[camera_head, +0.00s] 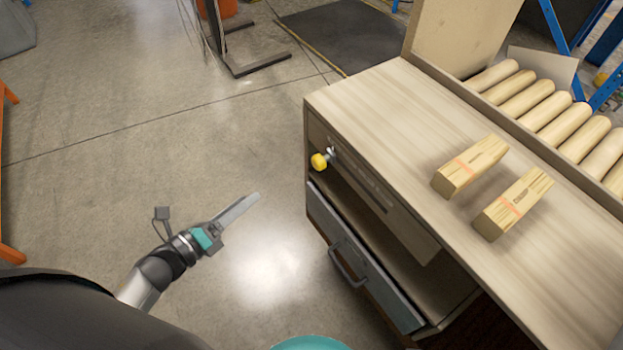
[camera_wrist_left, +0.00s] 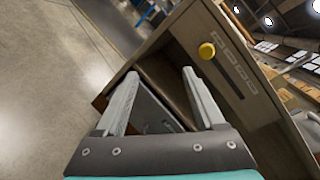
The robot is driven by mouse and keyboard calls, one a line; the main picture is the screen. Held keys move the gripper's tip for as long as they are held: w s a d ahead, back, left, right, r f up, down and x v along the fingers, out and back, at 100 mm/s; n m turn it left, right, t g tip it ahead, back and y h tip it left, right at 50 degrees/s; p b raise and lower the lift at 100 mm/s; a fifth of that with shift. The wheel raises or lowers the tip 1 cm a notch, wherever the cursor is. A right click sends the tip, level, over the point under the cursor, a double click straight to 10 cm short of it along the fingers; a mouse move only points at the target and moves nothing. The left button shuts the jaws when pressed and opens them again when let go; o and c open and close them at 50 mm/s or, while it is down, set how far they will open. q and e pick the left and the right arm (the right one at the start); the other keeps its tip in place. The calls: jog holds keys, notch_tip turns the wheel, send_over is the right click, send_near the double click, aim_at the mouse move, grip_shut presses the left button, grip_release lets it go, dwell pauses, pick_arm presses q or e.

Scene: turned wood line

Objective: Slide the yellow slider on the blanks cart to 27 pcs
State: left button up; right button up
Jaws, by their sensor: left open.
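The yellow slider (camera_head: 319,161) is a round knob on a metal stem at the left end of the slotted front panel of the blanks cart (camera_head: 385,95). It also shows in the left wrist view (camera_wrist_left: 207,51), above and beyond the fingertips. The scale panel (camera_head: 375,190) runs right from the knob; its marks are too small to read. My left gripper (camera_head: 252,199) is open and empty, left of the cart and apart from the knob. In the left wrist view its two fingers (camera_wrist_left: 160,88) point toward the cart's front. My right gripper is not in view.
Below the panel is an open shelf and a grey drawer (camera_head: 360,262) with a handle (camera_head: 345,265) sticking out. Two wooden blanks (camera_head: 470,166) (camera_head: 513,203) lie on the cart top. Turned wooden rolls (camera_head: 550,110) lie behind. The floor left of the cart is clear.

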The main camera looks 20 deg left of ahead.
aim_at(314, 164)
pick_arm(q)
jog(key=d+r+m+g+h+b, duration=0.15)
jog(key=d+r+m+h, duration=0.3)
jog(key=m, duration=0.55)
jog(key=x, duration=0.4)
jog(key=b+x, duration=0.1)
jog(key=x, duration=0.4)
jog(key=r+b+x, duration=0.1)
jog(key=x, duration=0.3)
jog(key=shift+w, duration=0.5)
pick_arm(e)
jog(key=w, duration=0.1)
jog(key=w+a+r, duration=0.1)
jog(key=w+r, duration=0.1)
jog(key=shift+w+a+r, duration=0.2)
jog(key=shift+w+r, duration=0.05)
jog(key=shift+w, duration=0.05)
pick_arm(q)
jog(key=shift+c, duration=0.2)
grip_shut()
